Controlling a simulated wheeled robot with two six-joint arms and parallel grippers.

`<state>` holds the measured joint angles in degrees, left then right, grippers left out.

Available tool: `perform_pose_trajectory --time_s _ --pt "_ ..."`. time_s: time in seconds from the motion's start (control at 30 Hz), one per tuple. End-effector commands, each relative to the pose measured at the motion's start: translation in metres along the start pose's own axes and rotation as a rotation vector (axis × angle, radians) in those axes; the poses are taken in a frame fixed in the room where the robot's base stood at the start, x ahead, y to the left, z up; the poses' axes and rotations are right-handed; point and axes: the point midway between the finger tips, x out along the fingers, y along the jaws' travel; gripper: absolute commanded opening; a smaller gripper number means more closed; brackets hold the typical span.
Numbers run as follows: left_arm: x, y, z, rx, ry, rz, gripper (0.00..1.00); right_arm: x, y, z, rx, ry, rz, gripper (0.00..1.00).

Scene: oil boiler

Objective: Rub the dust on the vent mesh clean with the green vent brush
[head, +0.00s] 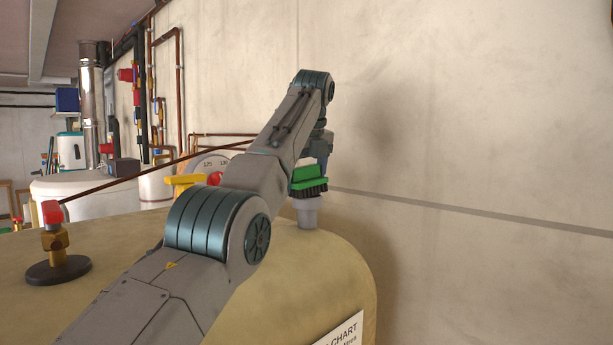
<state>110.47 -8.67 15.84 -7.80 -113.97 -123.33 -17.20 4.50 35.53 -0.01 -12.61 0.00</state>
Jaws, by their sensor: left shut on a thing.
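The green vent brush (308,179) has a green back and dark bristles pointing down. My left gripper (318,160) is shut on it, mostly hidden behind my left wrist and arm. The brush is at the top of a short grey vent pipe (306,212) on the tan boiler casing (345,275). The bristles appear to be on or just over the pipe's top; I cannot tell whether they touch. The vent mesh and its dust are hidden beneath the brush. My right gripper is not in view.
A brass valve with a red cap (54,228) stands on the casing at left. A thin copper pipe (150,172) and a round gauge (211,165) lie behind my arm. A bare wall (460,140) rises close on the right.

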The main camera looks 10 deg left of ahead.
Motion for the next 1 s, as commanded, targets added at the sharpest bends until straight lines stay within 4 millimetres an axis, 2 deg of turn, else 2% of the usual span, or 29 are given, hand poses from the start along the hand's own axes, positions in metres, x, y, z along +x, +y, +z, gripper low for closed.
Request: perform_pose_trajectory --time_s 0.27,0.9,1.0 --pt "-0.004 -0.001 0.001 0.001 0.0 0.0 0.59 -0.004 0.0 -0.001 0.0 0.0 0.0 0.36" --pt "-0.066 -0.006 0.017 0.001 -0.001 0.0 0.59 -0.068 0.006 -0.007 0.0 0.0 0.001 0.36" --pt "-0.069 -0.007 0.018 0.001 0.0 0.0 0.59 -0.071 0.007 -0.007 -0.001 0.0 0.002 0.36"
